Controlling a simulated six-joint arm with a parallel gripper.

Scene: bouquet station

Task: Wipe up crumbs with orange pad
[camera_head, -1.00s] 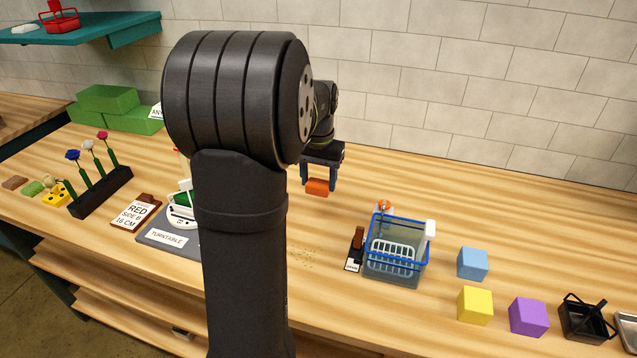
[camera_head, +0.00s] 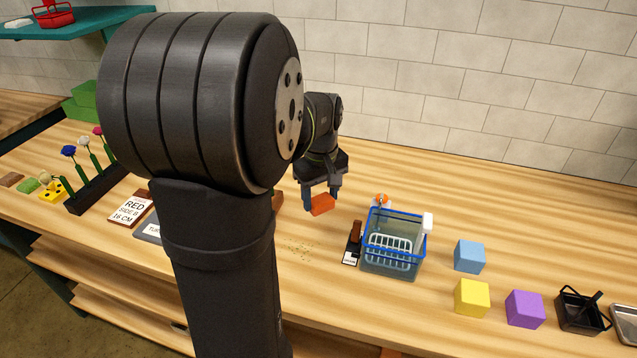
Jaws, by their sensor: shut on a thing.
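My gripper (camera_head: 321,201) is shut on the orange pad (camera_head: 322,205) and holds it above the wooden table, left of the clear bin. The crumbs (camera_head: 298,247) are a small scatter of specks on the bare table, in front of the pad and a little to its left. The pad is apart from the crumbs. My own arm covers part of the table to the left of the crumbs.
A clear bin with a blue rim (camera_head: 372,267) stands right of the crumbs, with a small labelled brown-handled item (camera_head: 353,242) beside it. Blue (camera_head: 469,256), yellow (camera_head: 472,298) and purple (camera_head: 525,309) cubes lie farther right. A flower rack (camera_head: 97,187) stands at left.

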